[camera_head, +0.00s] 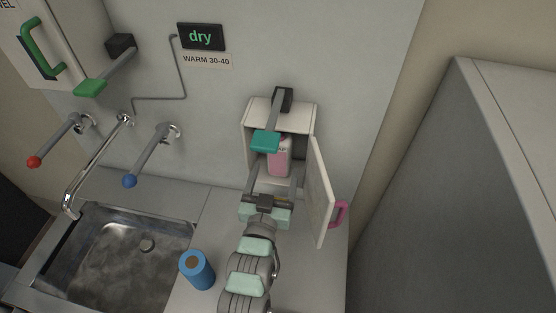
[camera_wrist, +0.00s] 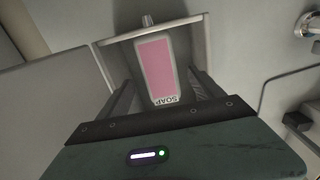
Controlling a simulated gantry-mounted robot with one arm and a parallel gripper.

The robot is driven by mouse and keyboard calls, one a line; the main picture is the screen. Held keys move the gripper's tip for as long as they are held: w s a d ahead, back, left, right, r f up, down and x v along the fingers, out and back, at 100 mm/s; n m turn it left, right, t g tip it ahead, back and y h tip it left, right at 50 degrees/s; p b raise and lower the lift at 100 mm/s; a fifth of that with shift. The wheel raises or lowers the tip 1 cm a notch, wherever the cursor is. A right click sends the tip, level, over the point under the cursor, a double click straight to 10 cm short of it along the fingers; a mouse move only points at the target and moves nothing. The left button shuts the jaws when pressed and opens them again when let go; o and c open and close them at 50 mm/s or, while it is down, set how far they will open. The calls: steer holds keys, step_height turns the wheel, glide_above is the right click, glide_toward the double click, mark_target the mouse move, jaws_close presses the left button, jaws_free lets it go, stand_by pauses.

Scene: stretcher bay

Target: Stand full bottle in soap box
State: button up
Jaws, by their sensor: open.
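My gripper (camera_head: 278,168) is open at the box's mouth, one finger on each side of the bottle. In the wrist view the fingers (camera_wrist: 163,82) appear apart from its sides. The bottle's base is partly hidden in the head view.
A teal-tipped lever (camera_head: 265,140) hangs before the box's upper front. A blue cylinder (camera_head: 197,270) stands on the counter left of my arm. A large grey cabinet (camera_head: 460,190) is right.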

steer(key=s, duration=0.2)
steer(key=s+a, duration=0.1)
steer(key=s, duration=0.2)
steer(key=shift+s, duration=0.1)
stand_by(1.1)
